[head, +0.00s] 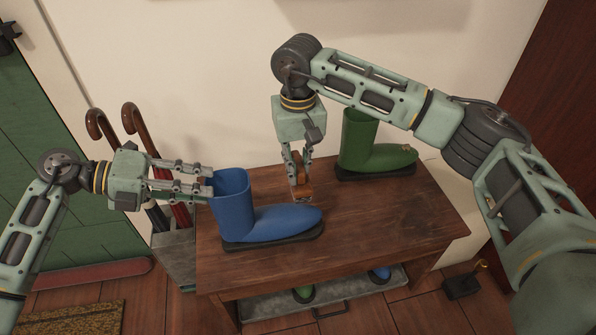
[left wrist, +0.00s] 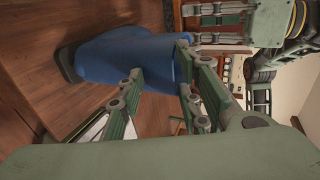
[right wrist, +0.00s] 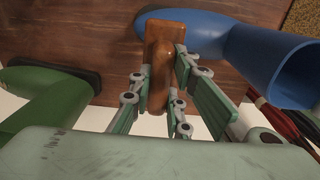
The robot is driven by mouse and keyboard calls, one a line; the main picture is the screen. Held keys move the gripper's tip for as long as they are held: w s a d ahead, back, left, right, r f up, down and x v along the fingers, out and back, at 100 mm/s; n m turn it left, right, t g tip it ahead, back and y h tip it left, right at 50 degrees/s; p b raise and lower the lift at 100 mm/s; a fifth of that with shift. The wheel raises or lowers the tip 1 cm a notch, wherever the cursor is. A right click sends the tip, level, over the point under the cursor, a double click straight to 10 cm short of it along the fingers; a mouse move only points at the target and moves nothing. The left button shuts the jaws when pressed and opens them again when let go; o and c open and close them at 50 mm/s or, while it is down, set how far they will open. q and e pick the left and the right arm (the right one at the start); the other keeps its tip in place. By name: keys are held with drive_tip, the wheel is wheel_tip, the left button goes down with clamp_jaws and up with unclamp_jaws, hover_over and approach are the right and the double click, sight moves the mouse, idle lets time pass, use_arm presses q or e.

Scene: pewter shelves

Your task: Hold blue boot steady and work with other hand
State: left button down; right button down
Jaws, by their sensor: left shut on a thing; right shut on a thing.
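The blue boot (head: 268,222) stands upright on a dark sole on the wooden bench, toe to the right. My left gripper (head: 208,184) is shut on the upper part of its shaft from the left; the boot also shows between the fingers in the left wrist view (left wrist: 120,55). My right gripper (head: 300,178) points down behind the boot's foot, shut on a brown wooden brush-like thing (head: 303,192). In the right wrist view this brown thing (right wrist: 160,65) is between the fingers, its wide end beside the boot. I cannot tell whether they touch.
A green boot (head: 370,150) stands at the bench's back right. The bench top (head: 400,215) is clear at the front right. A grey tray (head: 345,296) with green and blue things lies below. Hook-handled canes or umbrellas (head: 133,120) stand left of the bench, near the green door (head: 40,150).

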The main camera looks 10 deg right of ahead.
drive_tip(key=shift+r, duration=1.65)
use_arm(q)
drive_tip(key=shift+s+f, duration=0.2)
drive_tip(key=shift+f, duration=0.5)
drive_tip(key=c, duration=1.7)
unclamp_jaws()
drive_tip(key=o, duration=0.4)
use_arm(e)
drive_tip(key=shift+f, duration=0.1)
use_arm(q)
drive_tip(key=shift+o, duration=0.6)
drive_tip(key=shift+w+d+r, duration=0.15)
drive_tip(key=shift+d, duration=0.05)
use_arm(e)
drive_tip(key=shift+d, duration=0.1)
use_arm(q)
drive_tip(key=shift+r, duration=0.1)
drive_tip(key=v, duration=1.2)
drive_tip(key=shift+w, duration=0.15)
